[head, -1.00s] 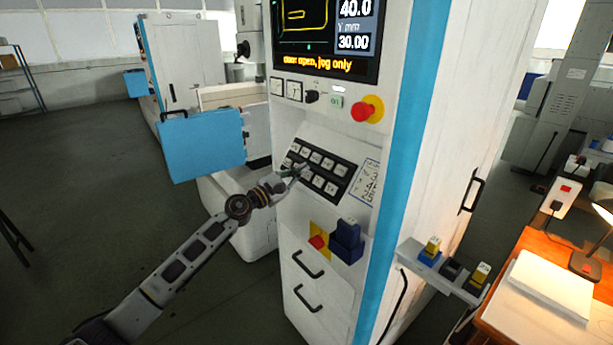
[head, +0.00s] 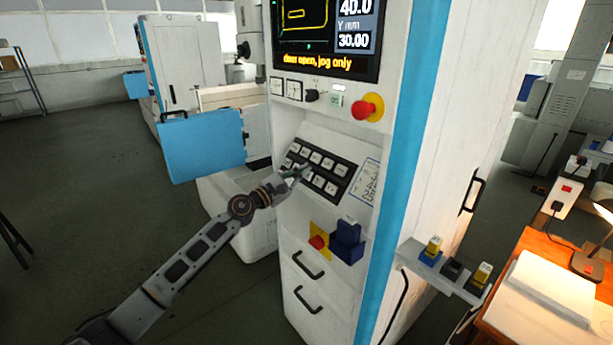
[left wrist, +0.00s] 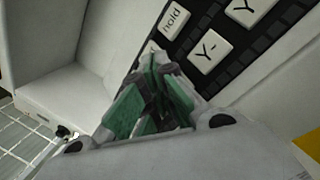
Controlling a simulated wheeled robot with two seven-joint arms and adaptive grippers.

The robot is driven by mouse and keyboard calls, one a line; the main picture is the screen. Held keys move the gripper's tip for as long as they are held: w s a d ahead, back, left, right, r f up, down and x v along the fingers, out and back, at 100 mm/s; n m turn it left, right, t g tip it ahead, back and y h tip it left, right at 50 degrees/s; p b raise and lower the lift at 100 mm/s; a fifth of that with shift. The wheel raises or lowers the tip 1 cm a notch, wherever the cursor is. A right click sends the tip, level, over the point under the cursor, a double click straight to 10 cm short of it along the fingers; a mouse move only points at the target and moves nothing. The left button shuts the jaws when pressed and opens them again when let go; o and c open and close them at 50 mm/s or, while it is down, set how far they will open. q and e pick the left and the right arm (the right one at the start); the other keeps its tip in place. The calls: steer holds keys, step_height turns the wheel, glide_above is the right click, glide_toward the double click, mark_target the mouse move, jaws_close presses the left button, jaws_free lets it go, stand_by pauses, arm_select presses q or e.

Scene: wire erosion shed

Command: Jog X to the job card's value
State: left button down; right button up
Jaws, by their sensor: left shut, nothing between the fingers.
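The machine's screen (head: 325,40) reads 40.0 on its upper line, whose label is cut off, and Y mm 30.00 below. Its yellow line says door open, jog only.
A red emergency stop (head: 364,109) sits above the keys. A red knob on a yellow plate (head: 319,241) and a blue holder (head: 347,241) are below. The open blue door (head: 202,146) stands left. A lamp-lit bench (head: 560,250) is at the right.

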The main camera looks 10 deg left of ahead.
steer(key=shift+d, duration=0.1)
arm_select(q)
steer(key=shift+w+d+f, duration=0.1)
steer(key=shift+f, duration=0.05)
arm_select(e)
steer(key=shift+d+f, duration=0.2)
steer(key=shift+d, duration=0.65)
steer(key=shift+a, duration=0.1)
arm_select(q)
steer(key=shift+w+f, duration=0.1)
arm_select(e)
steer(key=shift+a, duration=0.85)
steer(key=shift+d, duration=0.15)
arm_select(q)
steer(key=shift+s+a+r, duration=0.35)
steer(key=shift+s+r, duration=0.15)
arm_select(e)
steer(key=shift+d+r, duration=0.3)
steer(key=shift+d, duration=0.5)
steer(key=shift+a, duration=0.1)
